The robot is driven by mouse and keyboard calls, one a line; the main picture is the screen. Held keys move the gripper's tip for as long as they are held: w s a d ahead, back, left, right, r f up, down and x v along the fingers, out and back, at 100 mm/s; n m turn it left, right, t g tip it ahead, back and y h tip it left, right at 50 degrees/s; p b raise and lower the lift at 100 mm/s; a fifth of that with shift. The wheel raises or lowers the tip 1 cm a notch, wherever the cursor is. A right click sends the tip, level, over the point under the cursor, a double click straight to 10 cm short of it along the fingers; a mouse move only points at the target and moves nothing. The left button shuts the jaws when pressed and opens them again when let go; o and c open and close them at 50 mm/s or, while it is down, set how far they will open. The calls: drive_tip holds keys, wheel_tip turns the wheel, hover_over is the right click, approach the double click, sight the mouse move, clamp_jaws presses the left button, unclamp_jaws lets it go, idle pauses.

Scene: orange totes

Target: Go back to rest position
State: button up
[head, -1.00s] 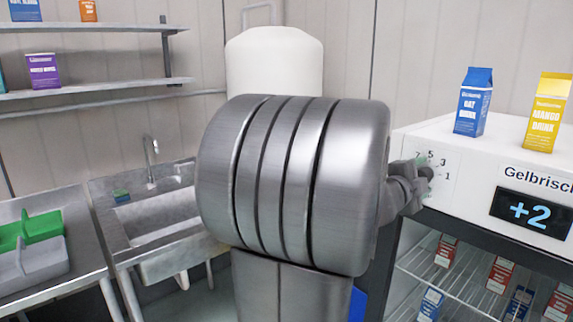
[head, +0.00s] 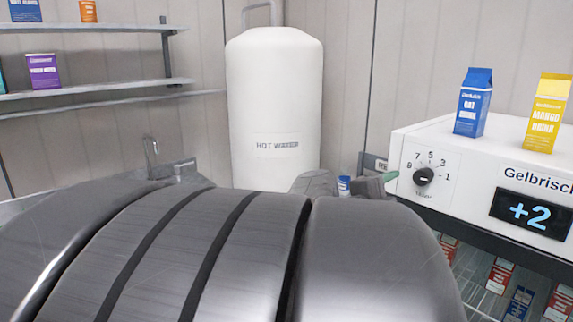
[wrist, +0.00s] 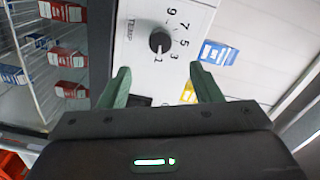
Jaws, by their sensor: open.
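My gripper (wrist: 160,84) is open and empty, its two green fingers apart in the wrist view. In the head view a green fingertip (head: 391,176) shows just left of the black temperature knob (head: 423,176) on the white fridge panel (head: 440,145). The fingers are clear of the knob. The knob (wrist: 160,42) also shows in the wrist view, beyond the fingertips and between them. The display (head: 532,213) reads +2. My large grey arm link fills the lower part of the head view and hides much of the arm behind it.
A blue carton (head: 473,102) and a yellow carton (head: 547,113) stand on the fridge top. Cartons (head: 500,276) sit on the racks inside. A white hot water tank (head: 274,90) stands behind my arm. Wall shelves (head: 100,88) are at the left. The sink is mostly hidden.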

sight(419, 180)
drive_tip(key=x, duration=1.2)
drive_tip(key=shift+w+d, duration=0.3)
drive_tip(key=shift+w+n, duration=0.15)
drive_tip(key=shift+n, duration=0.25)
drive_tip(key=shift+r+n+p, duration=0.15)
drive_tip(key=shift+n+p, duration=0.55)
drive_tip(key=shift+n, duration=0.3)
drive_tip(key=n+p, duration=0.2)
drive_tip(key=n, duration=0.3)
drive_tip(key=n+p, duration=0.1)
drive_tip(key=n, duration=0.3)
drive_tip(key=shift+n+p, duration=0.3)
drive_tip(key=shift+n, duration=0.1)
drive_tip(key=shift+s+f+n+p, duration=0.1)
drive_tip(key=shift+n+p, duration=0.15)
drive_tip(key=shift+n, duration=0.6)
drive_tip(key=shift+s+f+n+p, duration=0.1)
drive_tip(key=shift+n+p, duration=0.1)
drive_tip(key=shift+n, duration=0.65)
